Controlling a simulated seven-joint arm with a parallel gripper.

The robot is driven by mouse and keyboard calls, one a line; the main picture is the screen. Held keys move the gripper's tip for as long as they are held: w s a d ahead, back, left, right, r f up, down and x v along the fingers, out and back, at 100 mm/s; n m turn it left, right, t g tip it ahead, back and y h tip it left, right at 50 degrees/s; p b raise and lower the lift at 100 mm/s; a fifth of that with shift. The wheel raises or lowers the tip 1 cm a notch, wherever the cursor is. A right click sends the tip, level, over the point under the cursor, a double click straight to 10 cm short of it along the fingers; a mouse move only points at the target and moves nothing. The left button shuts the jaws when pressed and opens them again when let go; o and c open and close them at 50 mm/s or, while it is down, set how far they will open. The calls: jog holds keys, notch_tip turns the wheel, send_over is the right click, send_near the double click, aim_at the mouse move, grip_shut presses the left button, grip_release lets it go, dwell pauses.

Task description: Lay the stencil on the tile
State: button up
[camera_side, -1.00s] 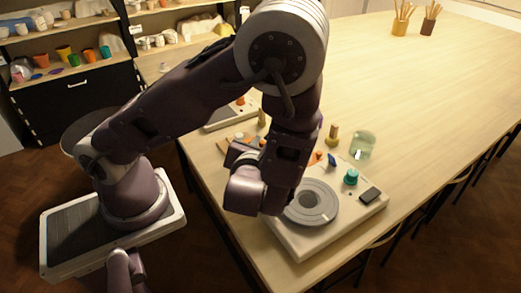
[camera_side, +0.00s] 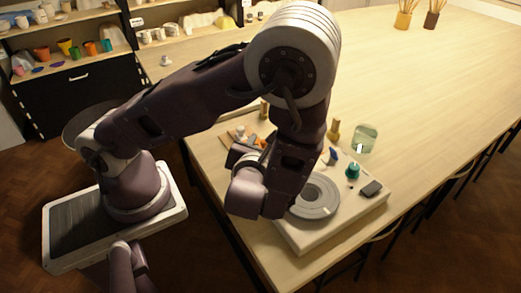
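A grey round disc with a hole in its middle (camera_side: 325,206) lies on a pale slab (camera_side: 318,237) near the table's front edge. I cannot tell whether this disc is the stencil or a wheel. No tile can be made out for certain. My wrist hangs at the disc's left side and covers part of it and of the slab. My gripper's fingers are hidden behind my own arm, so neither their opening nor anything held shows.
A teal-topped object (camera_side: 352,171) and a dark block (camera_side: 371,188) sit at the slab's right. A wooden bottle-like piece (camera_side: 333,131) and a glass jar (camera_side: 364,139) stand behind. Small items (camera_side: 241,134) lie left of my arm.

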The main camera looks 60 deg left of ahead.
jog(key=v, duration=1)
jog(key=shift+d, duration=0.1)
jog(key=shift+s+d+r, duration=0.15)
jog(key=shift+s+r, duration=0.05)
jog(key=s+a+r+n+g+h, duration=0.3)
jog(key=s+a+r+n+g, duration=0.35)
jog(key=n, duration=0.85)
jog(key=s+d+r+n+t+h, duration=0.1)
jog(key=d+r+n+t+h, duration=0.2)
jog(key=r+n+h, duration=0.4)
jog(key=d+n, duration=0.1)
jog(key=n, duration=0.5)
jog(key=shift+r+n, duration=0.2)
jog(key=shift+n, duration=0.2)
